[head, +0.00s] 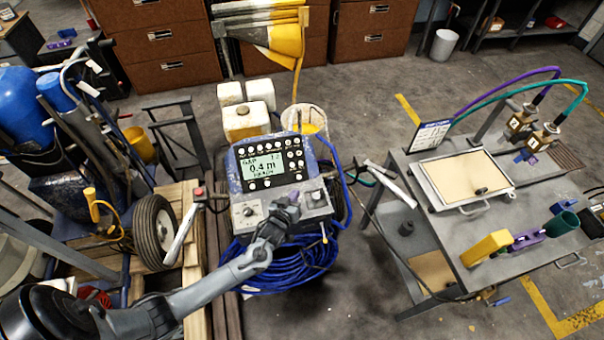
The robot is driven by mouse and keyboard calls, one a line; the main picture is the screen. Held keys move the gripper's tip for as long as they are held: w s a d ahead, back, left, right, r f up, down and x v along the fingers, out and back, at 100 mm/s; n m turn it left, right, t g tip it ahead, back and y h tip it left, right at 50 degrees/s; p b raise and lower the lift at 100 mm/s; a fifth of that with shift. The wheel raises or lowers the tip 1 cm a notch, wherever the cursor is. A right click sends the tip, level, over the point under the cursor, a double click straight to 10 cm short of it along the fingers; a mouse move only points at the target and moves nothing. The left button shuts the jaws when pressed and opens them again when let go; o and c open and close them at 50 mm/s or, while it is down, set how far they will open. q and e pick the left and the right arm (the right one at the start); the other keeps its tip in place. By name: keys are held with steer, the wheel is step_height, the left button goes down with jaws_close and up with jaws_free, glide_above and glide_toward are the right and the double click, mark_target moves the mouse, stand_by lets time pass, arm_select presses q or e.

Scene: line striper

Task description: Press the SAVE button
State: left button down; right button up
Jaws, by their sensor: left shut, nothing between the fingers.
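The line striper's control panel (270,164) stands at the middle of the head view, a blue-framed box with a lit screen (263,166) reading "GAP", "0.4 m" and "READY". Small round buttons surround the screen; their labels are too small to read, so I cannot tell which one is SAVE. My left gripper (292,199) is shut and empty. Its tip is over the lower grey part of the panel, below the screen, near a knob; I cannot tell whether it touches. It hides part of that lower face. My right gripper is not in view.
A coiled blue hose (290,270) hangs below the panel. Striper handles stick out on both sides, the left one (180,234) beside a wheel (154,229). A grey metal cart (420,233) with a tray and tools stands at the right. Bare floor lies between striper and cart.

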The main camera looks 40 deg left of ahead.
mark_target(301, 163)
arm_select(q)
steer(key=w+a+r+t+y+b, duration=0.1)
steer(key=w+a+r+b, duration=0.1)
steer(key=w+b, duration=0.4)
steer(key=w+a, duration=0.1)
steer(key=w, duration=0.3)
steer(key=shift+w+r+t, duration=0.15)
steer(key=shift+r+t, duration=0.05)
steer(key=shift+t, duration=0.2)
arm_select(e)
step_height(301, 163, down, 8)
arm_select(q)
steer(key=shift+a, duration=0.1)
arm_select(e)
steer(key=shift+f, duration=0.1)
arm_select(q)
steer(key=shift+w+a+f+b, duration=0.6)
steer(key=shift+a+f+b, duration=0.35)
steer(key=shift+b, duration=0.6)
steer(key=shift+w+a+f+b, duration=0.7)
steer(key=shift+f+b, duration=0.45)
steer(key=shift+b, duration=0.4)
steer(key=shift+w+a+f+b, duration=0.55)
steer(key=shift+a+f+b, duration=0.4)
steer(key=shift+b, duration=0.6)
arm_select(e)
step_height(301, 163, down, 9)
arm_select(q)
steer(key=shift+d+f, duration=0.1)
